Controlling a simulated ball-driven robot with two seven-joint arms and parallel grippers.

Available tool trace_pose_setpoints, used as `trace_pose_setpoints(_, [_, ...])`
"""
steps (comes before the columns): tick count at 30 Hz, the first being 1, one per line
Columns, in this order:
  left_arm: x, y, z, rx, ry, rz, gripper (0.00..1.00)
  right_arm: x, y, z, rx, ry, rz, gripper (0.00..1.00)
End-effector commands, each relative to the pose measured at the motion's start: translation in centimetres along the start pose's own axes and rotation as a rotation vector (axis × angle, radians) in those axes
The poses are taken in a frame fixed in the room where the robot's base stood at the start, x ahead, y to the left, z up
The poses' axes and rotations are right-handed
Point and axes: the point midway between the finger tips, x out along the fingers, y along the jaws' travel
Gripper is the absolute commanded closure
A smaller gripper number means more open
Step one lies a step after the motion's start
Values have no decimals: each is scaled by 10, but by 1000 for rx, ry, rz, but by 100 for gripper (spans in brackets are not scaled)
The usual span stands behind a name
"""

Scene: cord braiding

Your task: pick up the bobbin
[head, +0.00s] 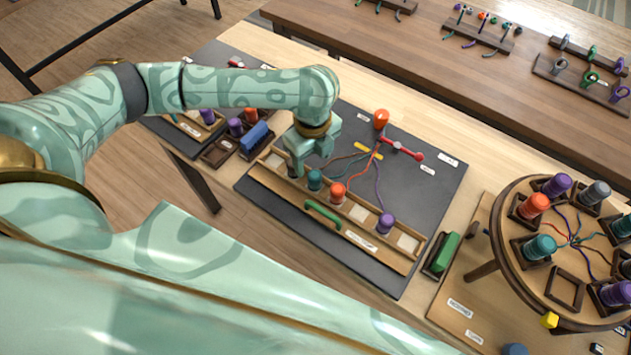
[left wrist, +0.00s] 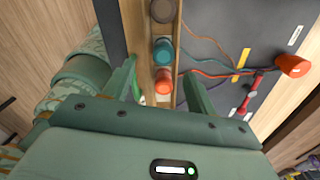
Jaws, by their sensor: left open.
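A wooden tray (head: 270,183) on a dark mat holds a row of bobbins: a dark grey one (head: 293,171), a teal one (head: 315,180), an orange one (head: 337,193) and, farther right, a purple one (head: 386,223). My left gripper (head: 312,160) is open and points down at the tray's left part, by the grey and teal bobbins. In the left wrist view its fingers appear either side of the row, with the orange bobbin (left wrist: 165,82) between them and the teal bobbin (left wrist: 163,50) just beyond. Its height above them is unclear. My right gripper is out of view.
Cords run from the bobbins to a red bar (head: 400,148) near an orange knob (head: 381,118). A green handle (head: 322,215) stands at the tray's front. A round braiding stand (head: 520,225) with several bobbins is at right. Some tray squares (head: 358,213) are empty.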

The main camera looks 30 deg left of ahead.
Motion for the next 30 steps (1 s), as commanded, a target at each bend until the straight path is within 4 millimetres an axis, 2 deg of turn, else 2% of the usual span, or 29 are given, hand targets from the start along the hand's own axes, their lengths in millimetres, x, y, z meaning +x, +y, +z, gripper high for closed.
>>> trace_pose_setpoints(1, [13,0,0,-2,0,2,43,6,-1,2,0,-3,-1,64])
trace_pose_setpoints(10, [35,-2,0,-1,0,-1,43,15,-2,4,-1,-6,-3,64])
trace_pose_setpoints(18, [77,-5,1,-1,1,0,43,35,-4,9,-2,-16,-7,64])
trace_pose_setpoints(25, [77,-6,2,0,-1,-3,43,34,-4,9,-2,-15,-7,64])
trace_pose_setpoints(30, [76,-6,2,0,-1,-3,90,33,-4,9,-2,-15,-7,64])
